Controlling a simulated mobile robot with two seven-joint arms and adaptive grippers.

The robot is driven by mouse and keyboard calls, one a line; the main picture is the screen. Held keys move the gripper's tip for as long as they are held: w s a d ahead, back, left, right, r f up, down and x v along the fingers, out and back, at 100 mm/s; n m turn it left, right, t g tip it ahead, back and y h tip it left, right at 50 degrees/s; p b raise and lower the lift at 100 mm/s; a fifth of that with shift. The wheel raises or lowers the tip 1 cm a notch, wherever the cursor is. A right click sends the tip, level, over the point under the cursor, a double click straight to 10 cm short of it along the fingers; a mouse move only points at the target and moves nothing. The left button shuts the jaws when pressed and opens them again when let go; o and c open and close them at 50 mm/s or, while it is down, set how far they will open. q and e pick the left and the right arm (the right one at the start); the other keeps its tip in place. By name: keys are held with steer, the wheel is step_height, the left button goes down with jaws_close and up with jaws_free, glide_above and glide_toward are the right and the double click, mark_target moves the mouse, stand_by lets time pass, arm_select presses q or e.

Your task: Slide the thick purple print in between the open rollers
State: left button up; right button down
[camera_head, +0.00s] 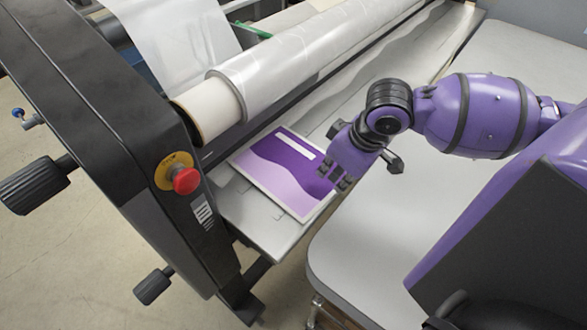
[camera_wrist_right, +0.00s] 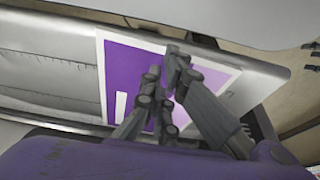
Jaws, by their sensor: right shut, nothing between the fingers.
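The thick purple print (camera_head: 281,172) lies flat on the laminator's grey feed table (camera_head: 262,227), in front of the rollers. It has a white border, a white bar and a paler purple wave. My right gripper (camera_head: 342,183) is shut and empty at the print's right edge. In the right wrist view the shut fingers (camera_wrist_right: 170,75) appear over the print (camera_wrist_right: 127,70); I cannot tell whether they touch it. The large film-wrapped roller (camera_head: 300,62) runs above and behind the print. The gap between the rollers is hidden. My left gripper is not in view.
The laminator's black side housing (camera_head: 120,110) with a red stop button (camera_head: 186,180) stands left of the print. A pale grey table (camera_head: 385,245) stands close in front of the feed table. Black knobs (camera_head: 36,186) stick out at the left.

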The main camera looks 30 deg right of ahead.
mark_target(338, 182)
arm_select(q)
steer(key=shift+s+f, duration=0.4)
arm_select(e)
steer(key=shift+f, duration=0.95)
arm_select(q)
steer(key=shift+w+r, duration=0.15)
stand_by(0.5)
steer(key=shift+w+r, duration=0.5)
arm_select(e)
steer(key=shift+s+d, duration=0.1)
steer(key=shift+s, duration=0.15)
steer(key=shift+d, duration=0.1)
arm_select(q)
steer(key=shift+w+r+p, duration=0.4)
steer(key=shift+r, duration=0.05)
arm_select(e)
steer(key=shift+w+d, duration=0.3)
steer(key=shift+d, duration=0.25)
steer(key=shift+w+d, duration=0.25)
steer(key=shift+d, duration=0.3)
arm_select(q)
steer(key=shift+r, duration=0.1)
arm_select(e)
steer(key=shift+w+a, duration=0.1)
steer(key=shift+w, duration=0.1)
